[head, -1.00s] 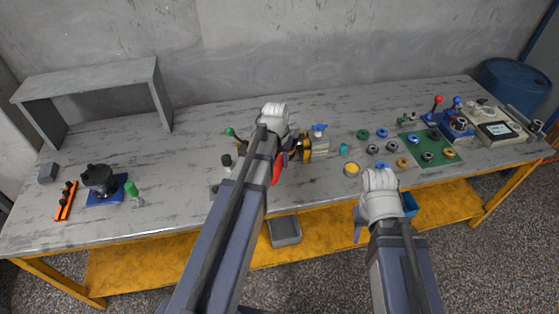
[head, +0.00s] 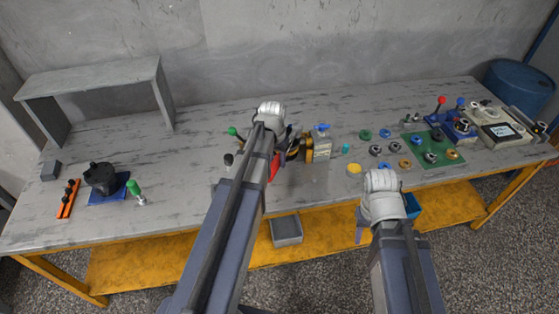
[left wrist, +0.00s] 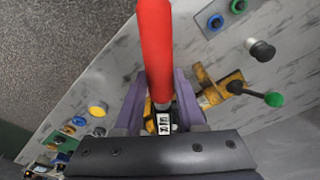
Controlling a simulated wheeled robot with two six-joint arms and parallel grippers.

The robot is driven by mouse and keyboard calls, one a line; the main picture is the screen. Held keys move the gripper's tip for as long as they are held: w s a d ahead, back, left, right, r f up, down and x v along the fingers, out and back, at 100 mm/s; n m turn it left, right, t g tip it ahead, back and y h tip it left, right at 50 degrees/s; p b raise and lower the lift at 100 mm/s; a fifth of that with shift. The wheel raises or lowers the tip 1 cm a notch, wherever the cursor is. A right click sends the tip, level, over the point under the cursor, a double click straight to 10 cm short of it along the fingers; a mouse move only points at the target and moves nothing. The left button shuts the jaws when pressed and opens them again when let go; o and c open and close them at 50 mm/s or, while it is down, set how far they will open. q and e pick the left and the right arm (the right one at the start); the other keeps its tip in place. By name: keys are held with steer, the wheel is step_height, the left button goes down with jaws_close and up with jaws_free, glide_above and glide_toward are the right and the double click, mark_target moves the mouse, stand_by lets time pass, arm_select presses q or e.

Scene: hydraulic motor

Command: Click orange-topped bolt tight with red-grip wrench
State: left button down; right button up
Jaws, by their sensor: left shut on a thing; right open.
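My left gripper (left wrist: 160,88) is shut on the red-grip wrench (left wrist: 156,45). In the left wrist view the red grip stands up between the purple fingers. In the head view a strip of the red grip (head: 273,167) shows beside my left arm, near a motor with a yellow-and-black body (head: 308,148). My left arm hides part of the motor area. I cannot make out the orange-topped bolt or whether the wrench touches it. My right gripper (head: 362,228) is open at the table's front edge, partly hidden by its own wrist.
A green mat (head: 440,146) with several rings lies at the right, near a blue fixture (head: 462,128) with levers. A black part on a blue plate (head: 103,178) and a grey shelf (head: 90,75) stand at the left. The table between shelf and motor is mostly clear.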

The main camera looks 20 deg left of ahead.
arm_select(q)
steer(key=shift+w+a+m, duration=0.1)
steer(key=shift+a+m, duration=0.4)
steer(key=shift+a, duration=0.5)
steer(key=shift+a, duration=0.15)
steer(key=shift+w+a+r+m, duration=0.1)
steer(key=shift+w+a+m, duration=0.15)
steer(key=shift+a+m, duration=0.45)
steer(key=shift+w+a+r+m, duration=0.1)
steer(key=shift+w+a+m, duration=0.15)
steer(key=shift+a+m, duration=0.45)
steer(key=shift+a, duration=0.2)
steer(key=shift+a, duration=0.1)
steer(key=a, duration=0.1)
steer(key=w+a+m, duration=0.1)
steer(key=shift+w+a+m, duration=0.2)
steer(key=shift+a+m, duration=0.1)
steer(key=shift+a, duration=0.05)
stand_by(0.3)
steer(key=shift+s+d, duration=0.25)
stand_by(0.4)
steer(key=shift+r+p, duration=0.25)
steer(key=shift+p, duration=0.3)
